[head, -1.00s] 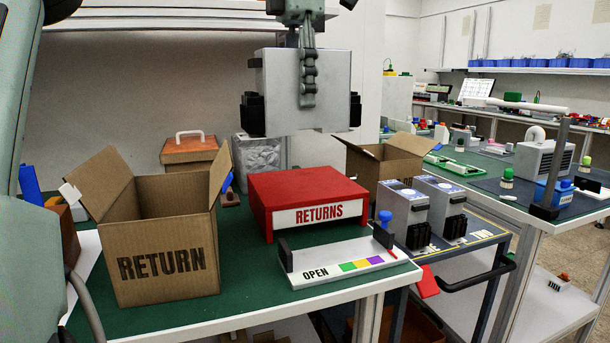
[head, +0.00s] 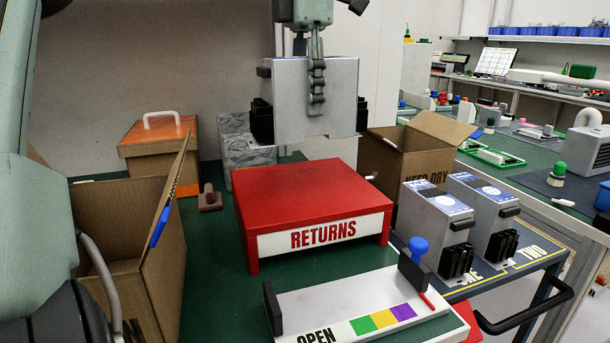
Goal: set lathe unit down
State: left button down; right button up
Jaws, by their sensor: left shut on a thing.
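My left gripper (head: 316,92) reaches down from the top of the head view. It is shut on a grey boxy unit with black blocks at its lower sides, the lathe unit (head: 285,95). No name shows on the face I see. The unit hangs upright above the back of the red RETURNS stand (head: 300,195); its bottom appears clear of the stand's top. The stand's top is bare. Two similar grey units, a nearer one (head: 425,218) and a farther one (head: 483,200), stand on the cart at right. My right gripper is not in view.
An open carton (head: 160,265) stands at left and another (head: 385,165) behind the stand at right. A white OPEN tray (head: 345,305) lies in front. An orange-lidded box (head: 157,140) and a grey marbled block (head: 235,150) stand at the back. Green table shows between them.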

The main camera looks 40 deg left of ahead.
aim_at(307, 134)
pick_arm(q)
notch_tip(307, 134, down, 6)
jog(key=shift+f, duration=0.25)
notch_tip(307, 134, down, 3)
jog(key=shift+f, duration=0.2)
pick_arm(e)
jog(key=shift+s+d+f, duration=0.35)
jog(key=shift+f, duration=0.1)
pick_arm(q)
jog(key=c, duration=0.7)
grip_release()
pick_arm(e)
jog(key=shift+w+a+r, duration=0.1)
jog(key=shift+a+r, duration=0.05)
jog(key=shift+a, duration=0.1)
